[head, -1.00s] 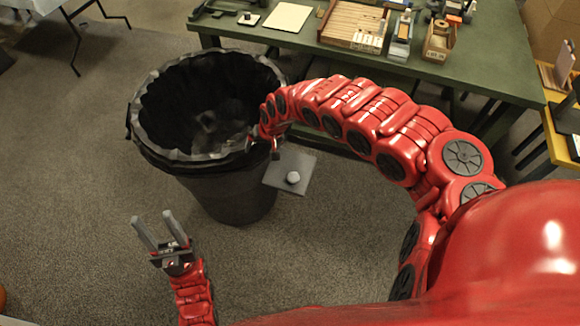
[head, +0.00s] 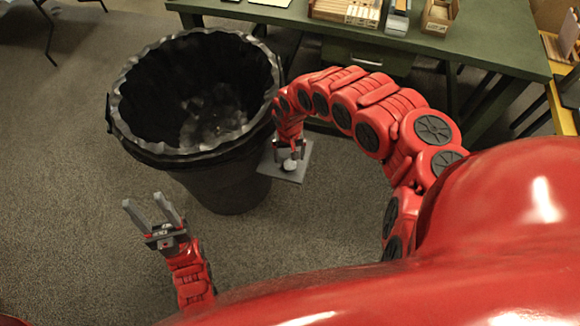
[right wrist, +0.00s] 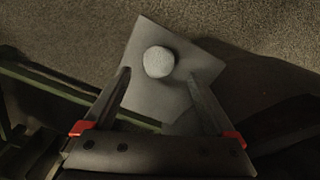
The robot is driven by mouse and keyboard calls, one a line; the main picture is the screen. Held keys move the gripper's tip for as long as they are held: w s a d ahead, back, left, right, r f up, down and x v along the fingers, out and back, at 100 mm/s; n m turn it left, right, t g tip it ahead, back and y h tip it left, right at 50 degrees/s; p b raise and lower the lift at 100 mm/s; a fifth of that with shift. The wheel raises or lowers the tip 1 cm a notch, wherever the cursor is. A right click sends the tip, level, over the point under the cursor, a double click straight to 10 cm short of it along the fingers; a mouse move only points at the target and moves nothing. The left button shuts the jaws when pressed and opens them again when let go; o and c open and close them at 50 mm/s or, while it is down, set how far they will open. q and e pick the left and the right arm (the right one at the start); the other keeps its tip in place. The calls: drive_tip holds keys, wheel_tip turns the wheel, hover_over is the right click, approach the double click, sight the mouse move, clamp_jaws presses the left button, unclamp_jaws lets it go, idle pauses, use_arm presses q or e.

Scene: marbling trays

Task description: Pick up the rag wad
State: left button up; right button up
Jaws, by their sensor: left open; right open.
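The rag wad (head: 288,166) is a small, pale grey round lump on a square grey plate (head: 270,170). In the right wrist view the wad (right wrist: 158,62) sits near the middle of the plate (right wrist: 203,66), just past my fingertips. My right gripper (head: 289,156) is open above the plate, its fingers pointing down at the wad. In the right wrist view the two fingers (right wrist: 160,76) are spread wide, with nothing between them. My left gripper (head: 152,205) is open and empty, to the left over the floor.
A large black bin (head: 225,185) with a crumpled liner stands left of the plate, its rim close to my right gripper. A green table (head: 480,45) with boxes and trays is behind. A yellow table (head: 560,105) stands at the right. Carpet is free at left.

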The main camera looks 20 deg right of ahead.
drive_tip(key=f, duration=0.4)
drive_tip(key=shift+s+f, duration=0.25)
drive_tip(key=shift+d+f+b, duration=0.1)
drive_tip(key=shift+f+b, duration=0.2)
drive_tip(key=shift+f, duration=0.2)
drive_tip(key=c, duration=1.4)
drive_tip(key=shift+r, duration=0.2)
